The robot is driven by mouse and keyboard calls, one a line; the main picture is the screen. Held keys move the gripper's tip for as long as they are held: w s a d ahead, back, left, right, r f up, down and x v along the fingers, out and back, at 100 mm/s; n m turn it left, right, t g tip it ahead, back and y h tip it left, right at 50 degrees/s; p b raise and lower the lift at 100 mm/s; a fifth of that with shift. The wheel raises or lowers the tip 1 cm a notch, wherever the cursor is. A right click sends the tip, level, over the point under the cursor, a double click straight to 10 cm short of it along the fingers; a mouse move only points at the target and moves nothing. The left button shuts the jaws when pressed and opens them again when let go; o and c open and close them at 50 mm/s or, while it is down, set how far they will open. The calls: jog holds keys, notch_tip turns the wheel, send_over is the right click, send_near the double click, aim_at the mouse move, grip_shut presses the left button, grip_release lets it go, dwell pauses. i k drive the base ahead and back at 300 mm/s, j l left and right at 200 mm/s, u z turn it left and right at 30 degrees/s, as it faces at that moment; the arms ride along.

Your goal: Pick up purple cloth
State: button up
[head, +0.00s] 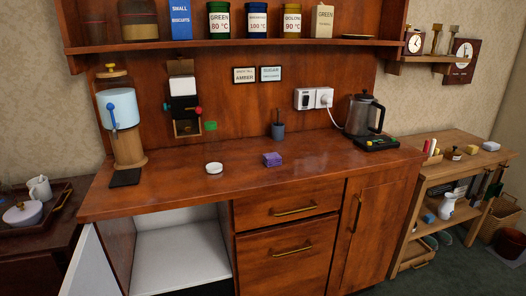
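The purple cloth (272,159) is a small folded block lying on the wooden counter (330,161), near the middle and right of a round white lid or dish (214,168). Nothing covers it from this side. My gripper is not in view, so its state and its distance from the cloth do not show.
A water dispenser (119,115) stands on the counter's left, a kettle (364,114) on its right. An open white cupboard (180,257) is below left, its door (88,264) swung out. A shelf of canisters (255,22) hangs above. Counter around the cloth is mostly clear.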

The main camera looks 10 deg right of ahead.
aim_at(271, 159)
jog(key=i+l+u, duration=0.25)
jog(key=l, duration=0.35)
jog(key=i+l+u, duration=0.1)
jog(key=i+l, duration=0.2)
jog(key=i+l+u, duration=0.15)
jog(key=l, duration=0.35)
jog(key=l+u, duration=0.15)
jog(key=l, duration=0.35)
jog(key=l+u, duration=0.15)
jog(key=l, duration=0.35)
jog(key=k+l+u, duration=0.1)
jog(key=l, duration=0.4)
jog(key=l+u, duration=0.15)
jog(key=l, duration=0.75)
jog(key=i+l, duration=0.1)
jog(key=i, duration=0.65)
